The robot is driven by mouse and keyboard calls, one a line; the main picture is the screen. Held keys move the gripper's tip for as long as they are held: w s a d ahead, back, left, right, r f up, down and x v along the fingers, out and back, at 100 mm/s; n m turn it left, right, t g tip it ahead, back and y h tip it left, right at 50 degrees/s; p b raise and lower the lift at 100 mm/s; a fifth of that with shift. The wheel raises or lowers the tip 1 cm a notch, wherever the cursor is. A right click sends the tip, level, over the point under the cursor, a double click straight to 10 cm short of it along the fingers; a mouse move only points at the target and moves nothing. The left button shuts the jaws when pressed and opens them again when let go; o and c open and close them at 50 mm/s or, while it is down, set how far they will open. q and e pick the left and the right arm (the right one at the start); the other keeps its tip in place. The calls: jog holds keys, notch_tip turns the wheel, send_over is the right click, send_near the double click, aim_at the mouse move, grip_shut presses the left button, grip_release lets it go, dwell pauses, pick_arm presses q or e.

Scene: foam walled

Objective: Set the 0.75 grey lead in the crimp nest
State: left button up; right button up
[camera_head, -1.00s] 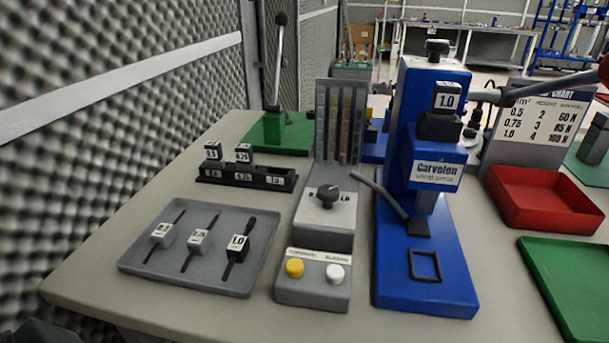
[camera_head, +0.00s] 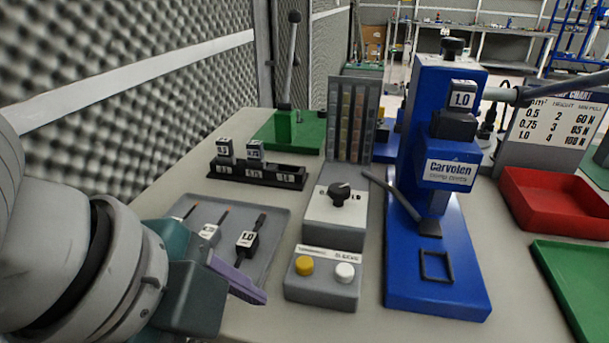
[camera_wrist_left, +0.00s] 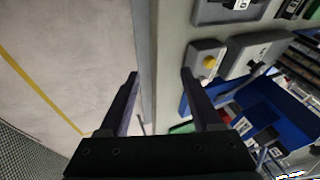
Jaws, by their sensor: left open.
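The grey tray (camera_head: 283,237) holds several leads with tagged blocks. The middle lead (camera_head: 209,233), its tag hard to read, lies beside the 1.0 lead (camera_head: 247,240); my left arm partly hides the left one. The blue press (camera_head: 440,285) carries a 1.0 block (camera_head: 461,97). A dark block (camera_head: 429,228) sits under its ram and a black square frame (camera_head: 435,266) lies on its base; I cannot tell which is the crimp nest. My left gripper (camera_head: 245,286) is at the tray's front edge, open and empty; both fingers show in the left wrist view (camera_wrist_left: 160,85).
A grey control box (camera_head: 325,272) with yellow and white buttons stands between tray and press. A black rack (camera_head: 256,175) behind the tray holds two tagged blocks. A red bin (camera_head: 552,202) and green tray (camera_head: 578,285) are at the right. A lever (camera_head: 290,65) rises at the back.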

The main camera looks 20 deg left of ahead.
aim_at(208, 231)
pick_arm(q)
jog(key=w+a+m, duration=0.1)
jog(key=m, duration=0.2)
jog(key=w+a+m, duration=0.1)
jog(key=w+m, duration=0.1)
jog(key=m, duration=0.1)
jog(key=w+a+r+m, duration=0.1)
jog(key=m, duration=0.2)
jog(key=shift+w+m+y, duration=0.3)
jog(key=shift+w+m, duration=0.05)
jog(key=shift+m, duration=0.05)
jog(key=w+a+r+m+y+b, duration=0.1)
jog(key=w+a+r+m+y, duration=0.2)
jog(key=a+m, duration=0.7)
jog(key=shift+n+h, duration=0.3)
jog(key=shift+n, duration=0.2)
jog(key=x, duration=0.3)
jog(key=b+x, duration=0.1)
jog(key=x, duration=0.2)
jog(key=a+b+x, duration=0.1)
jog(key=x, duration=0.3)
jog(key=shift+w+a, duration=0.1)
jog(key=shift+w, duration=0.05)
jog(key=shift+r, duration=0.1)
jog(key=shift+c, duration=0.2)
grip_shut()
